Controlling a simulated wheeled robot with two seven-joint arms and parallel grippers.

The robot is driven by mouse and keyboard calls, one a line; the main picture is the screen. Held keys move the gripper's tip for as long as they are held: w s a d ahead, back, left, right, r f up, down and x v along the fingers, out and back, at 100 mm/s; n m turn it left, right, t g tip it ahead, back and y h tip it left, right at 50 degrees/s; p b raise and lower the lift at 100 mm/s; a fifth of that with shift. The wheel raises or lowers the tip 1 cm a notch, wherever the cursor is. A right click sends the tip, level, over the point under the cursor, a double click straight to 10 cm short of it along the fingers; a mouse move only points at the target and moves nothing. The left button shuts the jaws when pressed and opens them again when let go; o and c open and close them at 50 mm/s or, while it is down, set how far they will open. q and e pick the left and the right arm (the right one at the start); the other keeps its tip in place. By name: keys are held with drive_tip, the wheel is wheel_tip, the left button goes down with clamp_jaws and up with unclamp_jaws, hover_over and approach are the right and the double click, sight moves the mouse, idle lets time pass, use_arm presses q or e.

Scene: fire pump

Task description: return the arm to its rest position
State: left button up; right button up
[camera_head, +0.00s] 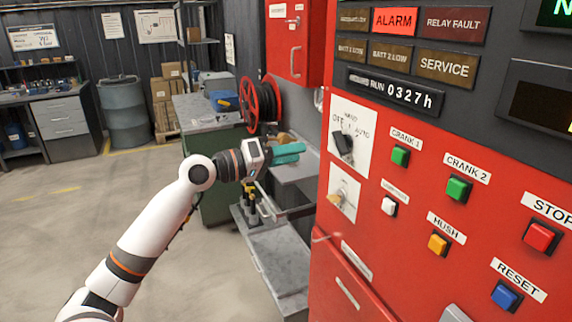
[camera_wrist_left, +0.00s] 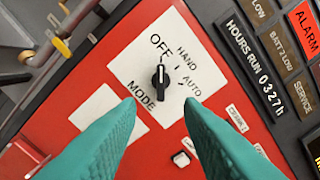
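My left arm comes in from the lower left in the head view. Its gripper (camera_head: 287,153) has teal fingers and points right, toward the red panel, apart from it. In the left wrist view the two teal fingers (camera_wrist_left: 160,104) stand apart with nothing between them, so the gripper is open and empty. Beyond the fingertips is a black mode knob (camera_wrist_left: 160,76) on a white plate marked OFF, HAND and AUTO. The knob seems to point toward OFF. The knob also shows in the head view (camera_head: 344,145). My right gripper is in neither view.
The red pump panel (camera_head: 400,215) fills the right side, with buttons and a lit ALARM sign (camera_head: 396,21). Behind the arm stand a hose reel (camera_head: 262,104), a green cabinet (camera_head: 222,200) and grey metal equipment (camera_head: 280,258). Open floor (camera_head: 60,225) lies to the left.

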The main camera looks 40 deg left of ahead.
use_arm(q)
drive_tip(key=shift+s+a, duration=0.2)
drive_tip(key=shift+s, duration=0.25)
